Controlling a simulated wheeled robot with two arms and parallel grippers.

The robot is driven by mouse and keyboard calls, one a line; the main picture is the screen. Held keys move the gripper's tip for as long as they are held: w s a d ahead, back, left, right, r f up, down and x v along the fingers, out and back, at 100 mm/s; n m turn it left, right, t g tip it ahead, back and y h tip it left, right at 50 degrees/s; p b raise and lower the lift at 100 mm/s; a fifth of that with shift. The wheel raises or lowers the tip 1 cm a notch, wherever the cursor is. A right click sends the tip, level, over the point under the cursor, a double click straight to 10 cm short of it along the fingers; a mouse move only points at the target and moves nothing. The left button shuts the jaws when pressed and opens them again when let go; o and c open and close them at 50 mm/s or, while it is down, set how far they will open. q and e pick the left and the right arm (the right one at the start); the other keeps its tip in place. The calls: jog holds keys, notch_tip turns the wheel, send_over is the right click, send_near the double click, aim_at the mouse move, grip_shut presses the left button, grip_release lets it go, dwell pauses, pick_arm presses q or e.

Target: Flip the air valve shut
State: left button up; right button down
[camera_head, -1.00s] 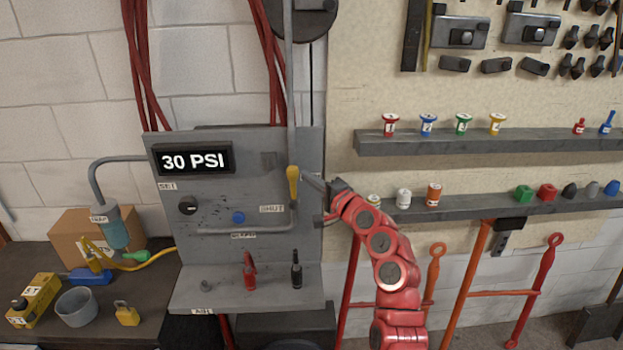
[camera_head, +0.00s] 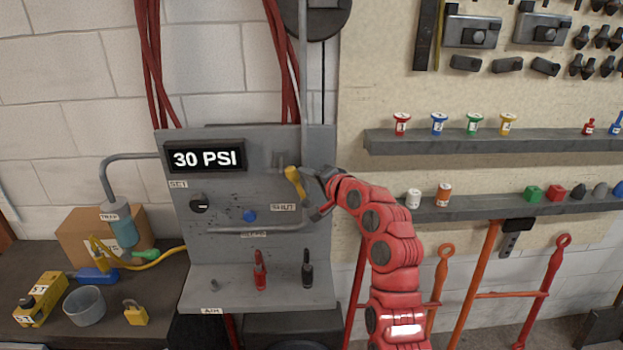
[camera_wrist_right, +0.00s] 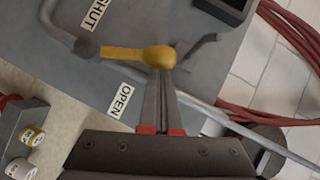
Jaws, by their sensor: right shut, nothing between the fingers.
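The air valve's yellow lever (camera_head: 294,182) is on the grey panel, its knob end up and leaning a little left. A SHUT label (camera_head: 284,207) is left of its lower end. The lever also shows in the right wrist view (camera_wrist_right: 125,53), with the SHUT label (camera_wrist_right: 95,13) and an OPEN label (camera_wrist_right: 122,103) on either side. My right gripper (camera_head: 309,174) is shut and empty at the right side of the knob. In the wrist view its fingertips (camera_wrist_right: 160,76) meet or nearly meet the knob; contact is hard to tell. My left gripper is not in view.
The panel display (camera_head: 204,157) reads 30 PSI. A black dial (camera_head: 199,203) and a blue button (camera_head: 249,216) are left of the valve. A grey pipe runs below and above the lever. Shelves (camera_head: 480,141) with small parts are on the right.

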jog(key=a+f+n+g+h+b, duration=0.2)
jog(key=a+f+n+h+b, duration=0.4)
jog(key=b, duration=1.1)
jog(key=shift+a+f+n+h, duration=0.3)
jog(key=shift+a+n+h, duration=0.4)
jog(key=shift+a, duration=1.05)
jog(key=r+b+v, duration=0.1)
jog(key=v, duration=0.5)
jog(key=w+r+b+v, duration=0.1)
jog(key=v, duration=0.5)
jog(key=shift+a+r+b, duration=0.3)
jog(key=shift+r+b, duration=0.05)
jog(key=shift+r, duration=0.2)
